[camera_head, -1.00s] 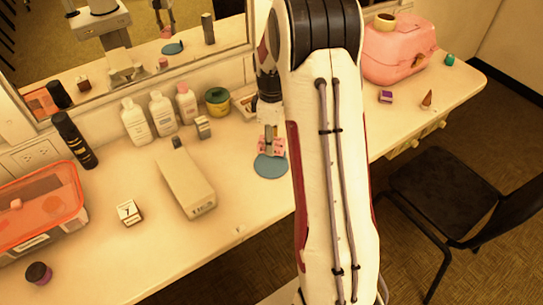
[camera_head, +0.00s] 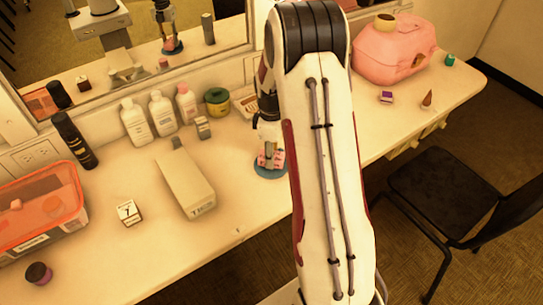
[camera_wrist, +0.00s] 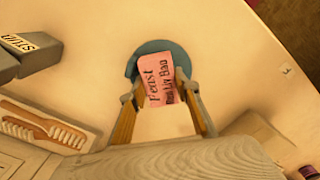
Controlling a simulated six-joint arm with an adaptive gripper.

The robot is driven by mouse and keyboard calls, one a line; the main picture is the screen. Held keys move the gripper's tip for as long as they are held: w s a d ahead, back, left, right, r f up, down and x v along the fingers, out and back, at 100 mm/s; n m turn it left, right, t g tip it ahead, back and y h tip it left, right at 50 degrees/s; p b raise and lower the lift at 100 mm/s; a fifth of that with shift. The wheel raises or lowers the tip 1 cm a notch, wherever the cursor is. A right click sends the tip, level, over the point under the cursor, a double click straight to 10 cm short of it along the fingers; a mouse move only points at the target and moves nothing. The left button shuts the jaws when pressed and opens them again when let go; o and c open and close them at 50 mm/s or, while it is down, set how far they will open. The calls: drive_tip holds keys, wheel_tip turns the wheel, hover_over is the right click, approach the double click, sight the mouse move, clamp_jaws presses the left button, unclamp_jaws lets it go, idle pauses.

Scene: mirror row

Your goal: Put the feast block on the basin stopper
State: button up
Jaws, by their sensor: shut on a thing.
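The basin stopper (camera_wrist: 150,52) is a flat blue-grey disc on the counter, partly hidden by the block in the wrist view. In the head view the block (camera_head: 270,161) shows under my gripper (camera_head: 268,150), over the stopper (camera_head: 270,173). I cannot tell whether the block touches the disc.
A long pale box (camera_head: 186,184) and a small white box (camera_head: 128,212) lie to the left. Several bottles (camera_head: 163,113) and a green jar (camera_head: 217,101) stand along the mirror. A tray with brushes (camera_wrist: 45,128) is near my gripper. A pink case (camera_head: 395,50) stands at the right.

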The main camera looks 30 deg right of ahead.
drive_tip(key=shift+f, duration=0.4)
drive_tip(key=shift+f, duration=0.15)
drive_tip(key=o, duration=0.8)
wheel_tip(320, 180, up, 12)
drive_tip(key=shift+r, duration=0.2)
idle(0.8)
